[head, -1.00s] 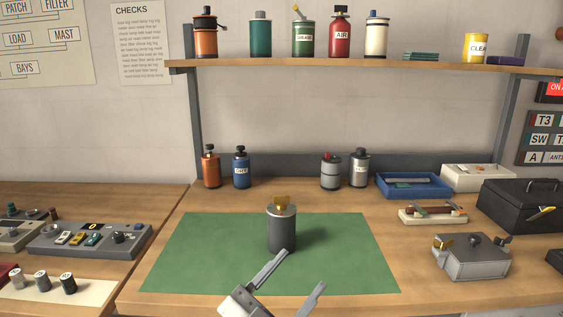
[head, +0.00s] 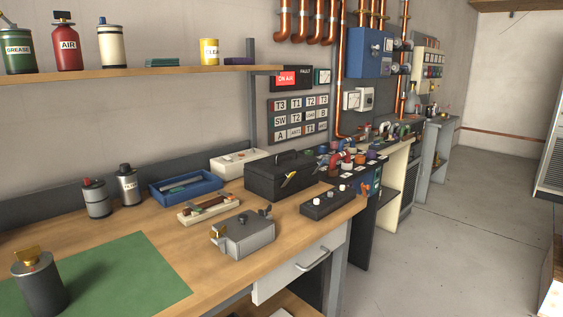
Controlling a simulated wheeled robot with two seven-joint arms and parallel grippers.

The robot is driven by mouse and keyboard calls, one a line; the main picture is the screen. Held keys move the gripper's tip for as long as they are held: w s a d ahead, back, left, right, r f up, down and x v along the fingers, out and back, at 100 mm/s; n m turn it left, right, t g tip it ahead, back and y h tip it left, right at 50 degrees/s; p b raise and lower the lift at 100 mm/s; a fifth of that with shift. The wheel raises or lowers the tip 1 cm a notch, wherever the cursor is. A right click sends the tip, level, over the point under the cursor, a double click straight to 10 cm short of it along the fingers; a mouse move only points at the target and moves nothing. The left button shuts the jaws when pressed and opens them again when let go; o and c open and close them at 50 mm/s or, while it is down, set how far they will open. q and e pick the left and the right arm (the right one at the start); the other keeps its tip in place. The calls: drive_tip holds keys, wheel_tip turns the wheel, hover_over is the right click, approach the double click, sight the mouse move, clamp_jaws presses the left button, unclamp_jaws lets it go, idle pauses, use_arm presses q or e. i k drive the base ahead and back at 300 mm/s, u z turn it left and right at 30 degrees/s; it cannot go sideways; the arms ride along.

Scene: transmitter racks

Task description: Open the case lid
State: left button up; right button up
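A black case (head: 268,184) with a handle on top stands on the workbench, right of centre in the head view. Its lid looks shut. A yellow-and-dark item shows at its front face. A smaller grey metal box (head: 248,238) with a brass-coloured piece at its left and dark knobs on top sits in front of it, near the bench's front edge; its top is closed too. I cannot tell from the picture which of the two the task names. Neither of my grippers is in view.
A dark cylinder (head: 40,291) with a brass-coloured top stands on the green mat (head: 143,268). A blue tray (head: 185,188), a white tray (head: 238,163) and a black box with knobs (head: 327,202) stand around the case. Open floor (head: 455,225) lies at the right.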

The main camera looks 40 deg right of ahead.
sight(274, 167)
drive_tip(key=z, duration=2.65)
drive_tip(key=i, duration=3.25)
drive_tip(key=u, duration=3.55)
